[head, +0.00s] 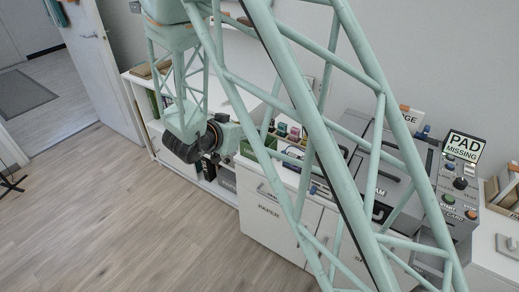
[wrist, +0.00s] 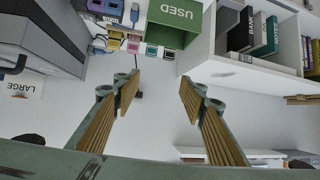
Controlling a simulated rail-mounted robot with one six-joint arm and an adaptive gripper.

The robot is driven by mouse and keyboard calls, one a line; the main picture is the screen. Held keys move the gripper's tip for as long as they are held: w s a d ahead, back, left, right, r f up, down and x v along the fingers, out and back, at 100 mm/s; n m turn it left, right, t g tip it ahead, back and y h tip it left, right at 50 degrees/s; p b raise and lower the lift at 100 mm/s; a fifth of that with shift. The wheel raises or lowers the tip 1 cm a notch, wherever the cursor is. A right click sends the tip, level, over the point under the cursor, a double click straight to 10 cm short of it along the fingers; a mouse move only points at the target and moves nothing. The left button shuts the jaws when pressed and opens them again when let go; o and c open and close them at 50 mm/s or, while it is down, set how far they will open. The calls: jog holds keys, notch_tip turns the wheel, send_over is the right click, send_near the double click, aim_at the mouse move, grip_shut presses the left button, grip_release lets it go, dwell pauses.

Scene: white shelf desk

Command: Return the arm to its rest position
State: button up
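My gripper (wrist: 158,97) shows in the wrist view with its two ridged, tan-padded fingers spread wide apart. It is open, and nothing is between the fingers. In the head view my pale green lattice arm crosses the middle and right of the picture. The arm folds back down at the left, and its dark wrist end hangs in front of the white shelf desk (head: 268,203), above the floor. The fingers cannot be made out in the head view.
A grey machine (head: 458,205) with a "PAD MISSING" sign (head: 464,146) stands on the right. A green "USED" box (wrist: 174,24) and shelved books (wrist: 262,35) show in the wrist view. An open white door (head: 97,62) stands at left.

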jog(key=shift+r, duration=0.1)
dwell(0.7)
jog(key=w+d+r+n+g+y, duration=0.1)
jog(key=d+r+y, duration=0.1)
jog(key=r, duration=0.4)
jog(key=w+d+r+y, duration=0.2)
jog(key=d+r+y, duration=0.1)
jog(key=r, duration=0.3)
jog(key=s+d+r+n+g+y, duration=0.2)
jog(key=s+d+r, duration=0.3)
jog(key=s+r, duration=0.55)
jog(key=s+d+r+g, duration=0.1)
jog(key=s+d, duration=0.5)
jog(key=s, duration=0.8)
jog(key=s+d+r+n+g+h, duration=0.1)
jog(key=s+d, duration=0.6)
jog(key=s, duration=0.7)
jog(key=s+d+r+g+h, duration=0.1)
jog(key=s+d, duration=0.6)
jog(key=s, duration=0.7)
jog(key=shift+s+r+g, duration=0.25)
jog(key=shift+s+g, duration=0.15)
jog(key=shift+g, duration=0.2)
